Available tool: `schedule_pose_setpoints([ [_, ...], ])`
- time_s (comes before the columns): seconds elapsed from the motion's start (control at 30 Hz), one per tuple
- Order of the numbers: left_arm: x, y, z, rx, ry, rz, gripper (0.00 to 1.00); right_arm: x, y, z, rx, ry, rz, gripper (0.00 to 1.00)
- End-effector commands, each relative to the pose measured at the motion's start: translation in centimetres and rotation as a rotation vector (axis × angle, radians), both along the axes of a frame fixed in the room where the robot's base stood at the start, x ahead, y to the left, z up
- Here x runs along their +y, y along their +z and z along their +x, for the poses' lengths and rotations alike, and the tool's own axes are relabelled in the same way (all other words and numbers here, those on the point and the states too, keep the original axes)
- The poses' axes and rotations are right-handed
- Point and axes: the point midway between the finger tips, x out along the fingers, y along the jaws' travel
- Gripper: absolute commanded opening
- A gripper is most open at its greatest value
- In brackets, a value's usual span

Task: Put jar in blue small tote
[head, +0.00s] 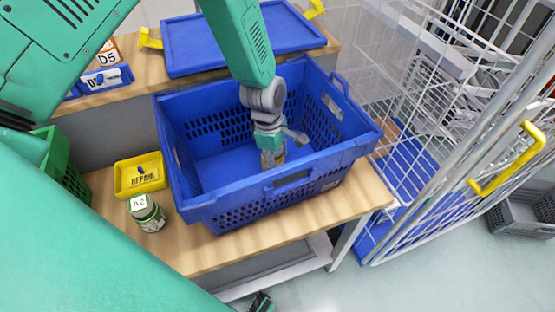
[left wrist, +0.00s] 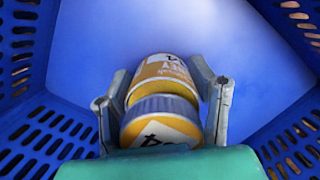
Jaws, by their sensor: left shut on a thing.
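A jar (left wrist: 161,76) with an orange and white label and a grey-rimmed lid marked 4 sits between the fingers of my left gripper (left wrist: 162,98) in the left wrist view. The gripper is shut on it, lid side toward the camera. In the head view my left gripper (head: 270,146) reaches down inside the blue tote (head: 290,184), and only a small tan part of the jar shows below it. The tote has slotted walls and stands on the wooden bench. I cannot tell whether the jar touches the tote floor. My right gripper is not clearly in view.
A green jar (head: 148,213) labelled A2 and a yellow bin (head: 139,174) stand left of the tote. A wire cage (head: 420,130) with a yellow handle stands close on the right.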

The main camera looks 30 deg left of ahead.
Motion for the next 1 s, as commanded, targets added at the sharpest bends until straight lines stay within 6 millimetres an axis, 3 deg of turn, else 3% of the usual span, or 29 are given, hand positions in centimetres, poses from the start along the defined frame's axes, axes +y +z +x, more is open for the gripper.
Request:
schedule_pose_setpoints([
  [0.3,0.0,-0.4,0.0,-0.001,0.001,0.000,0.08,0.0,-0.1,0.0,0.000,0.000,0.000,0.72],
  [0.33,0.0,-0.4,0.0,-0.001,0.000,0.000,0.62,0.0,-0.1,0.0,0.000,0.000,0.000,0.72],
  [0.37,0.0,-0.4,0.0,-0.001,0.000,0.000,0.72,0.0,0.0,0.0,0.000,0.000,0.000,0.72],
  [0.4,0.0,-0.4,0.0,-0.001,0.000,0.000,0.75,0.0,0.0,0.0,0.000,0.000,0.000,0.72],
  [0.77,0.1,0.1,0.1,-0.002,0.000,0.000,0.75,0.0,0.0,0.0,0.000,0.000,0.000,0.72],
  [1.0,0.7,4.2,0.1,-0.006,0.001,0.001,0.75,0.0,0.3,0.0,0.000,0.000,0.000,0.72],
])
